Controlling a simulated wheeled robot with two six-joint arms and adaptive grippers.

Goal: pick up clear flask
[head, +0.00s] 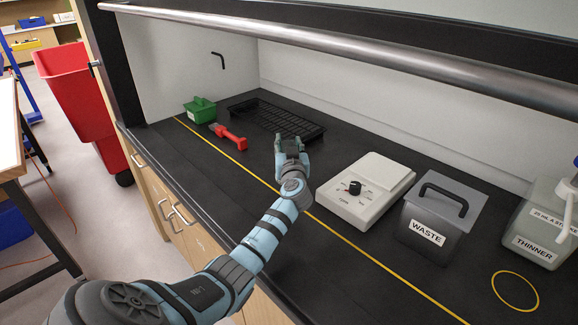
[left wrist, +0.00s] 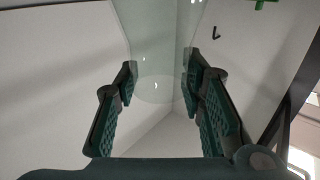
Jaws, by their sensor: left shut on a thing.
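The clear flask (left wrist: 157,88) shows in the left wrist view as a faint see-through shape with small glints, between my two green-padded fingers. My left gripper (left wrist: 160,76) is shut on it, one finger on each side. In the head view my left gripper (head: 291,148) is over the middle of the black bench, in front of the black rack. I cannot make out the flask in the head view. My right gripper is not in view.
A black rack (head: 262,114), a red-handled tool (head: 231,136) and a green caddy (head: 201,110) are at the back left. A white hotplate (head: 366,187), a grey waste bin (head: 431,219) and a thinner container (head: 541,222) stand to the right. A metal rail (head: 330,42) crosses above.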

